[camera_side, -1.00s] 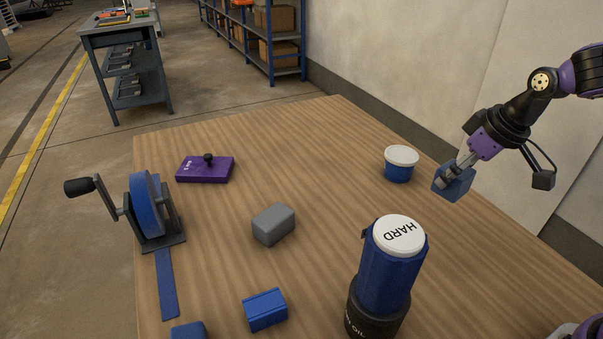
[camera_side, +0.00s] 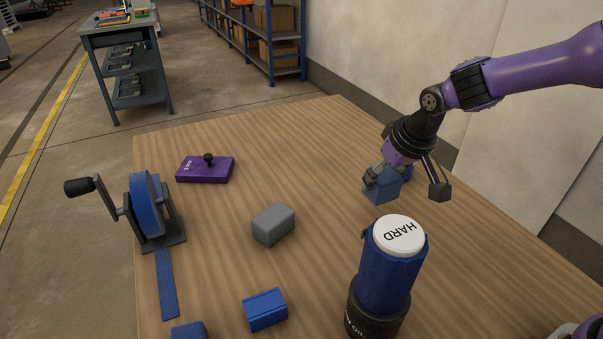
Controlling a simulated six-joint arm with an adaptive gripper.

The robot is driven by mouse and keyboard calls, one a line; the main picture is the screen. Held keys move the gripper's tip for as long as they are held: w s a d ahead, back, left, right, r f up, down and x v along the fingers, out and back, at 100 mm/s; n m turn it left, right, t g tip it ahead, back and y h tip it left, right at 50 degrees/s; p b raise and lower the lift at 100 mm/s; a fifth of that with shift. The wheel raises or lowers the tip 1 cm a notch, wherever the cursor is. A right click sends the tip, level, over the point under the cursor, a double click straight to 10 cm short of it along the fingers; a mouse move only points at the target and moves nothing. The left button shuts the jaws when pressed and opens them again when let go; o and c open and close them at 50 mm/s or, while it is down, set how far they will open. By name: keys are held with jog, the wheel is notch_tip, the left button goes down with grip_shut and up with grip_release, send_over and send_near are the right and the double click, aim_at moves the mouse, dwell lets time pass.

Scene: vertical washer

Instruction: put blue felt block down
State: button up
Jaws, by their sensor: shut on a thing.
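The blue felt block (camera_side: 383,189) is held in my gripper (camera_side: 374,178), toward the right side of the wooden table.
The cylinder marked HARD (camera_side: 390,270) stands at the front right. A grey block (camera_side: 273,224), a blue block (camera_side: 265,310), a purple plate with a knob (camera_side: 204,170) and a crank wheel with blue strip (camera_side: 147,205) are on the table (camera_side: 300,150). Bare wood lies around the grey block.

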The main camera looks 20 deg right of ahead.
aim_at(380, 195)
jog(key=shift+f, duration=2.2)
jog(key=shift+f, duration=0.1)
jog(key=o, duration=1)
jog(key=shift+o, duration=0.2)
